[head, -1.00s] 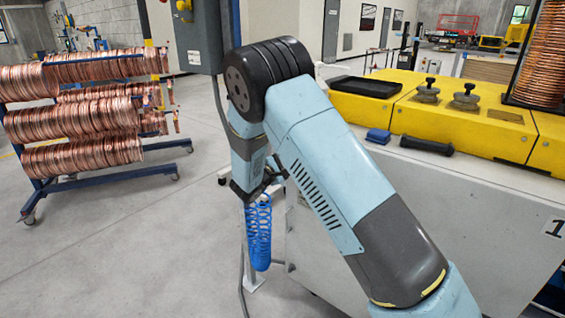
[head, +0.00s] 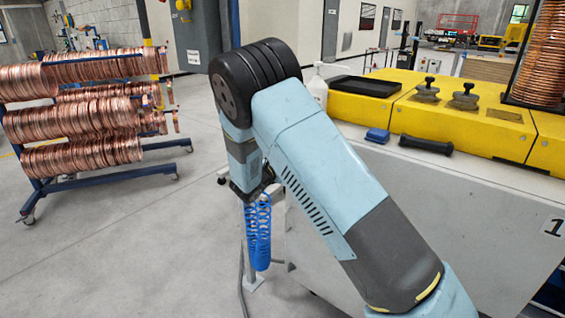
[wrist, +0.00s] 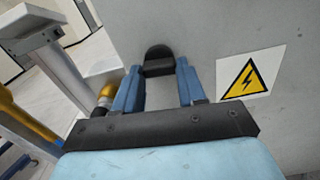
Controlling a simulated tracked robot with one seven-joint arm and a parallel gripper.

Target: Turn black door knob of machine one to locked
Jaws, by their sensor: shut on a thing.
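The black door knob (wrist: 158,58) is in the wrist view, on the pale grey side panel (wrist: 215,40) of the machine. It has a rounded top and a flat lower edge. My gripper (wrist: 158,70) has its two blue fingers on either side of the knob and is shut on it. In the head view my arm crosses the middle, and its end hangs down beside the left end of machine one (head: 440,200), marked with a "1". The knob and my fingertips cannot be made out there.
A yellow high-voltage sign (wrist: 250,75) is right of the knob. A blue coiled hose (head: 258,235) hangs below my wrist. A copper coil rack (head: 80,110) stands left, with clear floor between.

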